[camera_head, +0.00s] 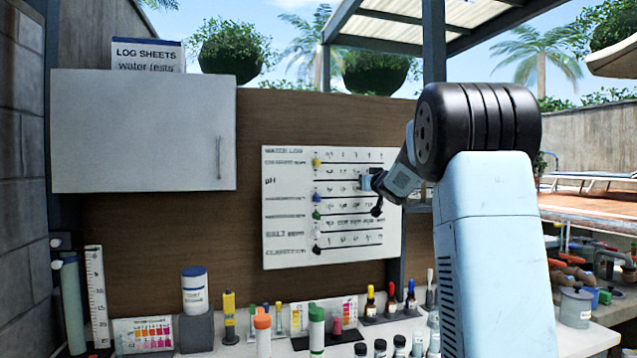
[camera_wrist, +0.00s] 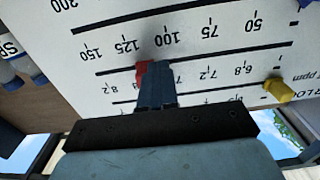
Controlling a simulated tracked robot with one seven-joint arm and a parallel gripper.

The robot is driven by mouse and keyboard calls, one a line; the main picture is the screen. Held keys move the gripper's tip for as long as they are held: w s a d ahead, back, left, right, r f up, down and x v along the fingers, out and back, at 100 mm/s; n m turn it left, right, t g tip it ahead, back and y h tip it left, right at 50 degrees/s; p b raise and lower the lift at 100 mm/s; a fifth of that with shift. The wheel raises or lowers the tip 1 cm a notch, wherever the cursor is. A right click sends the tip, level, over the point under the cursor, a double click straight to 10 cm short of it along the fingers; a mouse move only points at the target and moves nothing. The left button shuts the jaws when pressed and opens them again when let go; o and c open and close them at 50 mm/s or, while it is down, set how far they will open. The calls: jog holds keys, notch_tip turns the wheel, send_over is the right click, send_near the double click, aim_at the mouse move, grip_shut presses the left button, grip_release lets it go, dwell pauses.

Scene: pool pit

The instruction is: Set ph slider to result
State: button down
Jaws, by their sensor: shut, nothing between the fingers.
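The white water log board (camera_head: 285,257) hangs on the brown wall, with several slider rows. My gripper (camera_head: 366,183) is at the pH row, right of the middle of the board. In the wrist view, which shows the board upside down, my shut fingers (camera_wrist: 157,82) reach the board with nothing between them. The red slider (camera_wrist: 142,70) sits just left of them on the pH row; I cannot tell whether they touch. The pH marks 7.2 and 6.8 show to its right; the mark nearest it is hidden. The red slider is hidden in the head view.
A yellow slider (camera_head: 317,162) is on the row above and shows at the right in the wrist view (camera_wrist: 278,90). A blue slider (camera_head: 317,197) and a green slider (camera_head: 317,213) are below. A white cabinet (camera_head: 140,130) is at left. Bottles, including an orange-capped one (camera_head: 262,322), stand below.

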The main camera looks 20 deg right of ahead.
jog(key=shift+d, duration=0.5)
jog(key=s+a, duration=0.1)
jog(key=s, duration=0.6)
jog(key=shift+a, duration=0.25)
dwell(0.5)
